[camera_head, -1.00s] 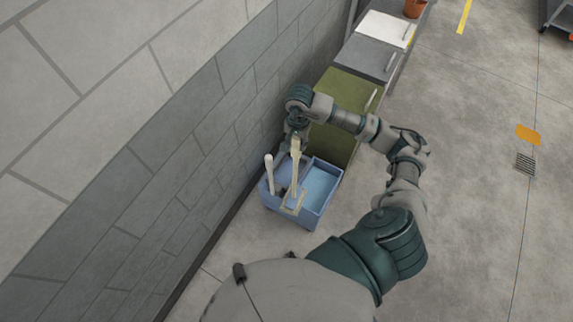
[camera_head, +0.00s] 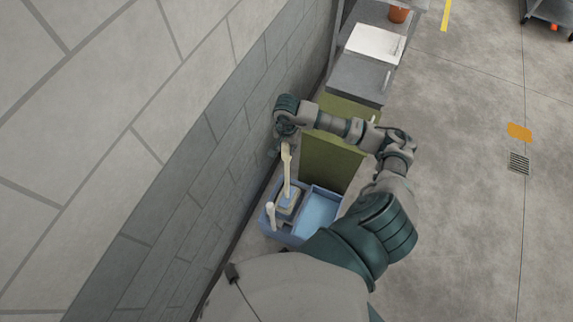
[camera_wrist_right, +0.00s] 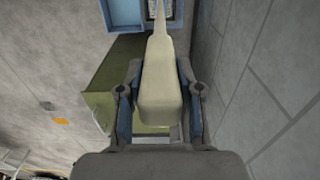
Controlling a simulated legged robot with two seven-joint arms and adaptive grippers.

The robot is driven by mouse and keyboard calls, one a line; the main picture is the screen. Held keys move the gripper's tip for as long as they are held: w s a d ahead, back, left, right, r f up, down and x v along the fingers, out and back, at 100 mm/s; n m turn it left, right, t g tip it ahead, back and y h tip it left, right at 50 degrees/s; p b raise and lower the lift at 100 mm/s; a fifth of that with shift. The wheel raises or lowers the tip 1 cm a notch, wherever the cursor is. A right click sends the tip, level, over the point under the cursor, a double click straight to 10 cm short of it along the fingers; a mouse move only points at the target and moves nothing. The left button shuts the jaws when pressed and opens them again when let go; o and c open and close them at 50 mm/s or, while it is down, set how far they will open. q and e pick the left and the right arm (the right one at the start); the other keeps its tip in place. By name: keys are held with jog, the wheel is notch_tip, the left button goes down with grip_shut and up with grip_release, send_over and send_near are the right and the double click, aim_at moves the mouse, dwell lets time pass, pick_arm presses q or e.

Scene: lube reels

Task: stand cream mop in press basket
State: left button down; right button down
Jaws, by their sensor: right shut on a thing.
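The cream mop (camera_head: 287,172) is nearly upright, its handle top held by my right gripper (camera_head: 284,146). In the right wrist view the gripper (camera_wrist_right: 160,105) is shut on the thick end of the cream mop (camera_wrist_right: 160,85), between both fingers. The mop's lower end is over the left part of the blue bucket (camera_head: 323,210), at the press basket (camera_head: 284,208). I cannot tell whether it rests inside the basket or hovers over it. The bucket also shows in the right wrist view (camera_wrist_right: 123,14). My left gripper is not in view.
A pale upright lever (camera_head: 270,214) stands at the bucket's near left. A block wall (camera_head: 215,165) runs close on the left. A green cabinet (camera_head: 328,162) stands just behind the bucket. Open floor (camera_head: 465,180) lies to the right.

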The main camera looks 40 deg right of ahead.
jog(key=shift+a+f, duration=0.2)
jog(key=shift+f, duration=0.95)
jog(key=f, duration=0.2)
jog(key=d+f+p, duration=0.1)
jog(key=f, duration=0.1)
jog(key=shift+d+f, duration=0.1)
jog(key=shift+d, duration=0.05)
jog(key=shift+d+f, duration=0.2)
jog(key=c, duration=1.2)
grip_release()
jog(key=shift+a, duration=0.15)
jog(key=o, duration=0.4)
jog(key=shift+a, duration=0.2)
jog(key=shift+o, duration=0.2)
jog(key=shift+a+r, duration=0.1)
jog(key=shift+a, duration=0.2)
jog(key=shift+r, duration=0.15)
jog(key=shift+d+r, duration=0.15)
jog(key=shift+r, duration=0.15)
notch_tip(320, 180, up, 10)
jog(key=shift+r+b, duration=0.25)
jog(key=shift+b, duration=0.85)
jog(key=shift+r, duration=0.35)
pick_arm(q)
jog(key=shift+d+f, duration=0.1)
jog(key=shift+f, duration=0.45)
pick_arm(e)
jog(key=shift+d, duration=0.1)
